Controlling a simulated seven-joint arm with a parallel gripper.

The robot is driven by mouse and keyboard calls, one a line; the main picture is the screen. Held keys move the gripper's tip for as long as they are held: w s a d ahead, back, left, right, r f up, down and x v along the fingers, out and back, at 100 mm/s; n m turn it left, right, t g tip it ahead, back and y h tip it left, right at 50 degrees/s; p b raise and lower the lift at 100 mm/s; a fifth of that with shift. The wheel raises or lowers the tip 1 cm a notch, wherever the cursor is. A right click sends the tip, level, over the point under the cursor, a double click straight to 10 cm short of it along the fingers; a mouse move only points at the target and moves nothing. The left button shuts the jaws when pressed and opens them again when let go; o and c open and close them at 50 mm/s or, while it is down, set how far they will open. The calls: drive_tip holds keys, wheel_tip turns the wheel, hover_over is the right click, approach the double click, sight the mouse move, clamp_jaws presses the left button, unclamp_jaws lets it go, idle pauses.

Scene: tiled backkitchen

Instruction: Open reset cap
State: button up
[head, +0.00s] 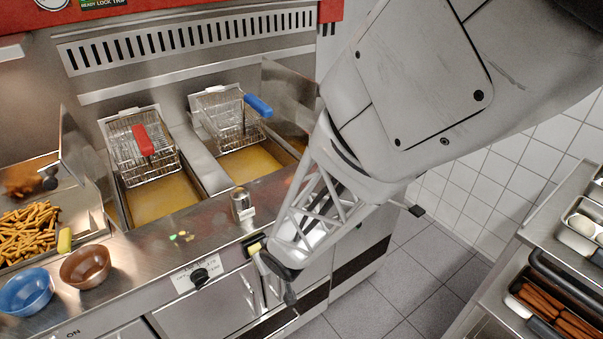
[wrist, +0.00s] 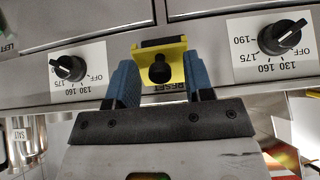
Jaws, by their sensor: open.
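The yellow reset cap (wrist: 174,54) is on the steel fryer front in the wrist view, above a partly covered RESET label. A dark round shape shows in its middle, and a yellow ledge with a dark strip runs along its top. I cannot tell whether the cap is raised. My gripper (wrist: 160,78) is open, with one blue finger on each side of the cap. I cannot tell whether either finger touches it. In the head view a small yellow patch of the cap (head: 254,247) shows beside my gripper, whose fingers are mostly hidden by my arm.
Black temperature dials stand left (wrist: 70,67) and right (wrist: 282,37) of the cap. Two fryer baskets (head: 142,145) hang over oil behind. A metal shaker (head: 242,203) stands on the ledge above. Blue (head: 25,291) and brown (head: 86,266) bowls are at left.

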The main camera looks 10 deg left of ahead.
drive_tip(key=shift+r, duration=0.15)
drive_tip(key=v, duration=0.7)
drive_tip(key=shift+s+d, duration=0.15)
drive_tip(key=shift+r, duration=0.15)
drive_tip(key=shift+c, duration=0.2)
idle(0.3)
